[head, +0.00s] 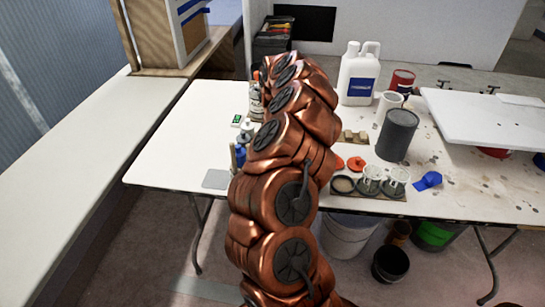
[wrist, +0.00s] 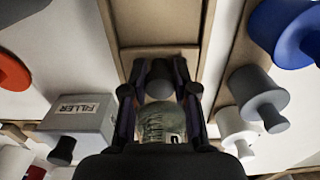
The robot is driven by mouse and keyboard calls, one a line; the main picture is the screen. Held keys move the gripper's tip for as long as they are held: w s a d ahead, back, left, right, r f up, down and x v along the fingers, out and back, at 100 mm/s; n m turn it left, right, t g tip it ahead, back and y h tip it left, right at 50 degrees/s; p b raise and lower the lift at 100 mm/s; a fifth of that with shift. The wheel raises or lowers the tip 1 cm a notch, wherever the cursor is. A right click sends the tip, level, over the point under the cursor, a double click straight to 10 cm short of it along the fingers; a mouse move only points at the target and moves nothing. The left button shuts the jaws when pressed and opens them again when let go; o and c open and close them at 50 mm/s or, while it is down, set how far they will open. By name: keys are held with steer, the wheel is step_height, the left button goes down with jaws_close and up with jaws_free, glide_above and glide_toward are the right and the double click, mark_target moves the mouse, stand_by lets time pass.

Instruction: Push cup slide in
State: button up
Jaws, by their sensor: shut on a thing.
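My gripper (wrist: 160,84) is in the middle of the wrist view, its dark fingers closed in on either side of a rounded grey knob (wrist: 159,89). A greenish, see-through, cup-like piece (wrist: 162,124) with markings shows just below the knob, between the fingers; I cannot tell whether the two are joined. A brown wooden channel or panel (wrist: 156,58) lies behind them. Which part is the cup slide, and how far in it stands, I cannot tell. In the head view my copper arm hides my gripper and whatever it holds.
In the wrist view a FILLER can (wrist: 80,118) is at left; grey (wrist: 252,88), white (wrist: 233,124) and blue (wrist: 283,28) containers are at right. In the head view, a white table (head: 150,165) holds a jug (head: 358,75), a dark can (head: 397,136) and a cup holder (head: 392,208).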

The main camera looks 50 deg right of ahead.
steer(key=shift+w+d+p, duration=0.15)
steer(key=shift+w+d, duration=0.3)
steer(key=shift+d, duration=0.25)
steer(key=shift+w+d+p, duration=0.2)
steer(key=shift+w+d, duration=0.2)
steer(key=shift+d, duration=0.3)
steer(key=shift+w+d+p, duration=0.15)
steer(key=shift+w+d, duration=0.3)
steer(key=shift+d, duration=0.25)
steer(key=o, duration=0.4)
steer(key=shift+w+d, duration=0.1)
steer(key=o, duration=1.4)
steer(key=shift+c, duration=0.2)
steer(key=shift+r, duration=0.1)
steer(key=shift+r+p, duration=0.3)
steer(key=shift+r, duration=3.1)
